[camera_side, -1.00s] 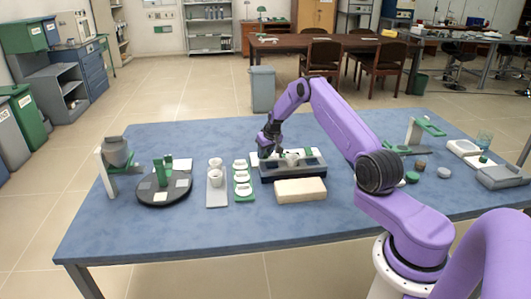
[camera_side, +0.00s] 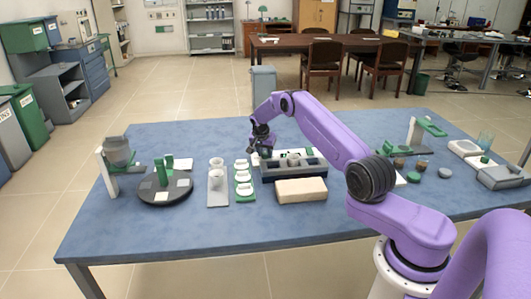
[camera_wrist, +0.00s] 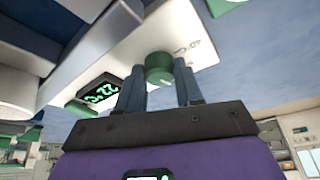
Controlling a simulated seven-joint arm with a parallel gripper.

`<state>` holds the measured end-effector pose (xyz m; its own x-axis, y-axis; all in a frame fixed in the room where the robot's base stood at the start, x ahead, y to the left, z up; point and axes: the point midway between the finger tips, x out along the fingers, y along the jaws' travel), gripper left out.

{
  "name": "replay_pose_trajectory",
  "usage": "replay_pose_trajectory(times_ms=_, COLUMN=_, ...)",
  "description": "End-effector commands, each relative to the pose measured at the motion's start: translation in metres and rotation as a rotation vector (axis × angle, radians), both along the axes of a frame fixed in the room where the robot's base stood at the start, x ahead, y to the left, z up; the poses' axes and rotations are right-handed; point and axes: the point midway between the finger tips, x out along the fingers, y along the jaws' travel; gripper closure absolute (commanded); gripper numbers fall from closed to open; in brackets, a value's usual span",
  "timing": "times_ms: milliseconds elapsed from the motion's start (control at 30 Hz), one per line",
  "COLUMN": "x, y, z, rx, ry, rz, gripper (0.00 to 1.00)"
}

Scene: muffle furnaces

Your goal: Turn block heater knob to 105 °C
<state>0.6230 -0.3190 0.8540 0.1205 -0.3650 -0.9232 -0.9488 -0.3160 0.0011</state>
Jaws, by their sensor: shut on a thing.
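The block heater (camera_side: 300,172), a dark grey box with a light top, stands near the middle of the blue table in the side view. My gripper (camera_side: 261,150) is at its left end, where my arm hides the knob. In the wrist view, my gripper (camera_wrist: 160,85) has its two blue-grey fingers on either side of the round green knob (camera_wrist: 159,67) and is shut on it. The knob sits on a white panel (camera_wrist: 205,45) with a small scale marking beside it. A dark display (camera_wrist: 98,96) with green digits is to the left; I cannot read them surely.
A cream block (camera_side: 301,191) lies just in front of the heater. A green rack (camera_side: 243,180) with white dishes and a grey tray (camera_side: 217,197) with white cups stand close on its left. A round dark turntable (camera_side: 165,193) is further left.

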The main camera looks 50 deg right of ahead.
Motion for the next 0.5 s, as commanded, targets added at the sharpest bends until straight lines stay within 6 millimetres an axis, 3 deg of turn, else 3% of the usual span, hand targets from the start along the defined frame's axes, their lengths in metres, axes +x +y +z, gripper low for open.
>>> replay_pose_trajectory(times_ms=500, x=0.0021, y=0.0007, z=-0.0010, rx=0.003, ry=0.000, rz=-0.394, gripper=0.95)
